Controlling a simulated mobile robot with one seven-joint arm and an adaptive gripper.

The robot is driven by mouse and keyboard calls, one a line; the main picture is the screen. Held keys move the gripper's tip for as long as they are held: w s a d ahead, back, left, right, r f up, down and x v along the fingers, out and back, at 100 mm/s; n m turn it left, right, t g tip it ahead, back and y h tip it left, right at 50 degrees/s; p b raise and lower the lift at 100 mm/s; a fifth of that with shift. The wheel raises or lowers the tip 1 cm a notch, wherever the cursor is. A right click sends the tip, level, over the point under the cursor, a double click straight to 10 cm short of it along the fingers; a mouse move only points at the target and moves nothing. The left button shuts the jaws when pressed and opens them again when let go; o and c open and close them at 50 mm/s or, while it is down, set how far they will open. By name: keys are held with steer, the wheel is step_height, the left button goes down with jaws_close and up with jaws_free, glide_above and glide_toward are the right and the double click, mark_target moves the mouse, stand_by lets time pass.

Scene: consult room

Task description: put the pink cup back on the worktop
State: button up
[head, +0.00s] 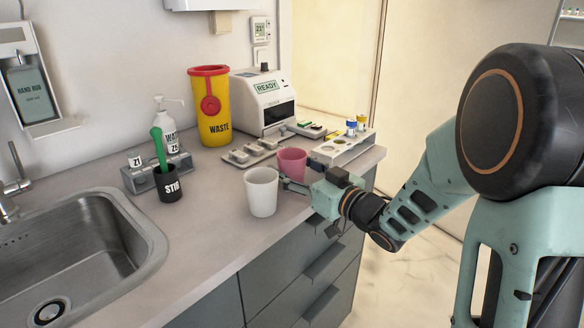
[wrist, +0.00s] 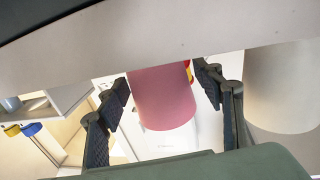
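The pink cup (head: 292,161) stands upright at the right part of the worktop (head: 215,225), its lower part hidden behind my gripper in the head view. In the wrist view, which is upside down, the pink cup (wrist: 163,98) is between my two fingers, its base hidden by the worktop edge. My gripper (head: 288,184) reaches in over the worktop's front edge; in the wrist view its fingers (wrist: 162,82) are apart on either side of the cup. A narrow gap shows beside the right finger; contact at the left finger is unclear.
A white cup (head: 262,192) stands close by, left of my gripper. Behind are a tray of small items (head: 250,153), a white rack (head: 341,149), a yellow waste bin (head: 212,110) and a white device (head: 264,98).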

steer(key=shift+r, duration=0.2)
steer(key=p+v, duration=0.1)
steer(key=v, duration=1.1)
steer(key=shift+p, duration=0.3)
